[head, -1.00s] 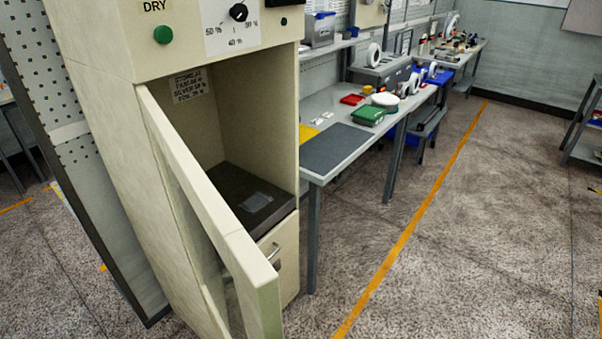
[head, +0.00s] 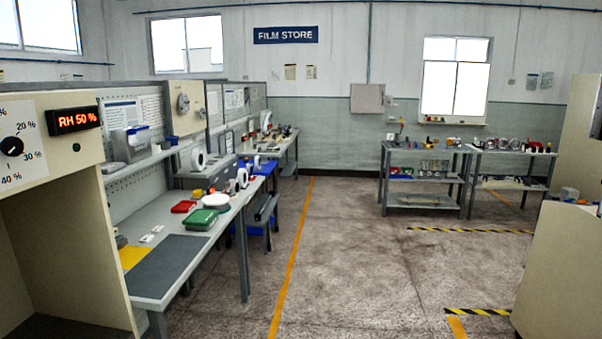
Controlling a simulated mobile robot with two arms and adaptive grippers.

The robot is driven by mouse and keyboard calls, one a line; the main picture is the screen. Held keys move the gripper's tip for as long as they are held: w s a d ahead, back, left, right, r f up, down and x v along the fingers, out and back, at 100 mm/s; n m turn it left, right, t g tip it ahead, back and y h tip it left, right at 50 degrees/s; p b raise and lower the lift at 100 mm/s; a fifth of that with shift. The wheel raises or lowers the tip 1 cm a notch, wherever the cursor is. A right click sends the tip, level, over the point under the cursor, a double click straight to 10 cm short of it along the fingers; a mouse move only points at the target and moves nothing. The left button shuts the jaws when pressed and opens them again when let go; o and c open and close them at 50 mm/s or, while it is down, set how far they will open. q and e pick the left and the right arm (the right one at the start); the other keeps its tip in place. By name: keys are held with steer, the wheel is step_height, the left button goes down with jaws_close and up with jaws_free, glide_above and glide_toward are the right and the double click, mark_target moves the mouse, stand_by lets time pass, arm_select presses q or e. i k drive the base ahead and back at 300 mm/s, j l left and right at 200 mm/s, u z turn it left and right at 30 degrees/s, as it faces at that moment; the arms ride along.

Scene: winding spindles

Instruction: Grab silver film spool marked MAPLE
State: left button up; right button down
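I cannot make out a silver film spool marked MAPLE. White and pale reels (head: 198,160) stand on the left workbench, but any markings are too small to read. Several small objects stand on the far shelf unit (head: 425,146) and the table beside it (head: 530,148), too small to identify. A dry cabinet (head: 55,215) stands at the near left, with its open inside partly in view. Neither of my grippers shows.
The left workbench (head: 200,262) carries a grey mat, a green box (head: 202,220) and a red box (head: 183,206). Pale cabinets (head: 560,265) stand at the right. The floor (head: 345,260) between is open, with yellow lines and striped markings.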

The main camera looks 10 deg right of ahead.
mark_target(250, 167)
steer(key=i+l, duration=0.2)
steer(key=l, duration=0.15)
steer(key=i+l+u, duration=0.1)
steer(key=l, duration=0.25)
steer(key=i+l, duration=0.5)
steer(key=l, duration=0.25)
steer(key=i+l+u, duration=0.35)
steer(key=i+l, duration=0.35)
steer(key=i, duration=0.15)
steer(key=i+l+u, duration=0.35)
steer(key=i+l, duration=0.4)
steer(key=l, duration=0.2)
steer(key=i+l+u, duration=0.15)
steer(key=i+l, duration=0.15)
steer(key=i+l+u, duration=0.1)
steer(key=i+l, duration=0.2)
steer(key=i+l+u, duration=0.15)
steer(key=i+l, duration=0.15)
steer(key=l, duration=0.25)
steer(key=i+l+u, duration=0.1)
steer(key=i+l, duration=0.15)
steer(key=l, duration=0.15)
steer(key=i+l+u, duration=0.15)
steer(key=l, duration=0.3)
steer(key=i, duration=0.1)
